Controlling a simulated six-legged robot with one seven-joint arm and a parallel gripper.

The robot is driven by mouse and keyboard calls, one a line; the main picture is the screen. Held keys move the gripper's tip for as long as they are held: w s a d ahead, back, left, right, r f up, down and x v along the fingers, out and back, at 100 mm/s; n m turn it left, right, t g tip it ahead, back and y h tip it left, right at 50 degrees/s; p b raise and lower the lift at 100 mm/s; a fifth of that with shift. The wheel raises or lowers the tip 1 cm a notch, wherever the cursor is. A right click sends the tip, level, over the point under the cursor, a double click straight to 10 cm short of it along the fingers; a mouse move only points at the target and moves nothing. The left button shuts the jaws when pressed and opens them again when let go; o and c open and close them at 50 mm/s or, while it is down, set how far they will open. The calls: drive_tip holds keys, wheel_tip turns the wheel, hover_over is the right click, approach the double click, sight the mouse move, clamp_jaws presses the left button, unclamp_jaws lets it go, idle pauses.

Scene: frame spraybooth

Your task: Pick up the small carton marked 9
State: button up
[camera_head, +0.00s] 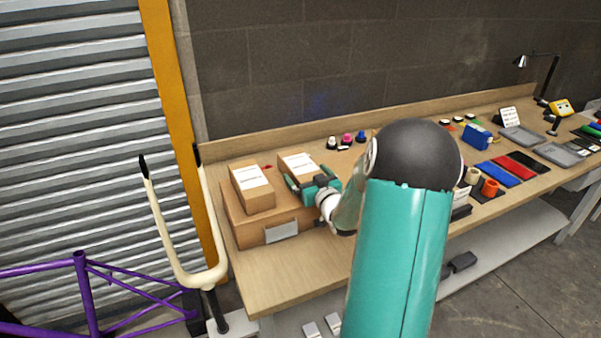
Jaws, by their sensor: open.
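Two small brown cartons with white labels sit on top of a wider brown box (249,235) at the left end of the workbench. The left carton (253,188) stands clear of my arm. The right carton (298,166) is partly covered by my gripper (306,184). My gripper is open, with its fingers at the near side of the right carton; I cannot tell whether they touch it. The marks on both labels are too small to read, so I cannot tell which carton is marked 9.
The workbench (262,277) has bare wood in front of the box. Small colored caps (347,139) stand behind the cartons. A blue box (477,137), trays (560,154) and cups lie to the right. A purple frame (90,285) and cream fork (172,250) stand at the left.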

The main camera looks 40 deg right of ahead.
drive_tip(key=shift+w+d, duration=0.1)
drive_tip(key=shift+w, duration=0.35)
drive_tip(key=shift+c, duration=0.4)
drive_tip(key=shift+r, duration=0.1)
drive_tip(key=c, duration=1.2)
drive_tip(key=shift+c, duration=0.2)
